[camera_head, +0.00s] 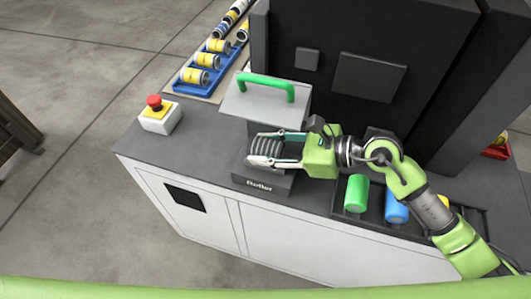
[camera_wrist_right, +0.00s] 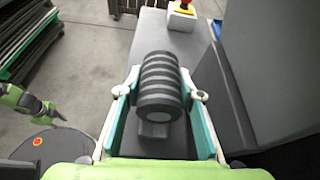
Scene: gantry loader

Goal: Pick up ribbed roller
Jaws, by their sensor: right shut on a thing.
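The ribbed roller (camera_head: 268,147) is dark grey with several ridges and lies at the "Roller" block (camera_head: 258,183) on the grey worktop. In the right wrist view the roller (camera_wrist_right: 160,85) sits between the fingers, its pale round end facing the camera. My right gripper (camera_head: 267,146) is shut on it, one finger along each side. I cannot tell whether the roller still touches the block. My left gripper (camera_wrist_right: 52,112) shows small at the left edge of the wrist view; its jaws are too small to read.
A grey box with a green handle (camera_head: 266,85) stands just behind the roller. A dark machine housing (camera_head: 365,70) rises behind it. A green cylinder (camera_head: 356,194) and a blue cylinder (camera_head: 396,206) lie to the right. A red stop button (camera_head: 154,102) stands at the left.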

